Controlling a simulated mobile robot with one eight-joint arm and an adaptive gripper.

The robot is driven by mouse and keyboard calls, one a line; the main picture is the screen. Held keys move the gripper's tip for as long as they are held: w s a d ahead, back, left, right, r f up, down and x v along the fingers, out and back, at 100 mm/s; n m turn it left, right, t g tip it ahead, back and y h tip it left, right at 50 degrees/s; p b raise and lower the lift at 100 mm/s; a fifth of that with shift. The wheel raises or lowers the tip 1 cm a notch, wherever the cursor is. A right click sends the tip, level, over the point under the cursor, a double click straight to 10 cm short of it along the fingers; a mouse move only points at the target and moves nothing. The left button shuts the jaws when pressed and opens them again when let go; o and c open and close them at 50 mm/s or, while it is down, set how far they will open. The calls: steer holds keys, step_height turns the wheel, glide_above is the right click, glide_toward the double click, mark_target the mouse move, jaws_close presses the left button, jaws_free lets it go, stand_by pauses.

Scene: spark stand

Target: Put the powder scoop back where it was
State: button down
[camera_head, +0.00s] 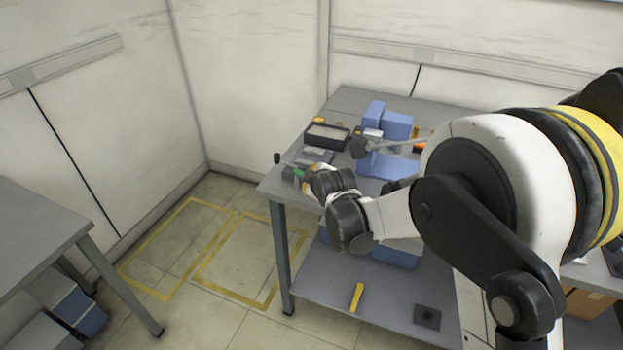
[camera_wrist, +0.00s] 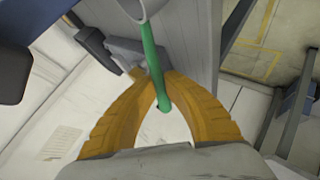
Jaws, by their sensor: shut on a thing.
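The powder scoop has a green handle, seen in the wrist view (camera_wrist: 154,62), with a pale grey end at the top edge of that view. My gripper (camera_wrist: 158,84) has orange fingers closed around the green handle. In the head view, my gripper (camera_head: 312,180) is over the front left corner of the grey workbench (camera_head: 350,101). A bit of the green handle (camera_head: 298,174) shows just left of the fingers there. The scoop's bowl is cut off in the wrist view and cannot be made out in the head view. I cannot tell whether the scoop touches anything beneath it.
A small grey device with a black-knobbed lever (camera_head: 277,158) is close beside my gripper. Behind it is a black tray (camera_head: 326,136) with pale contents. A blue stand (camera_head: 389,166) rises to the right. My arm hides much of the bench's right side. Open floor lies left.

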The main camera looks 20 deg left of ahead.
steer(key=shift+f+b, duration=0.45)
steer(key=shift+f, duration=0.1)
steer(key=c, duration=1)
jaws_free()
steer(key=shift+p+v, duration=1.35)
steer(key=shift+v, duration=1.6)
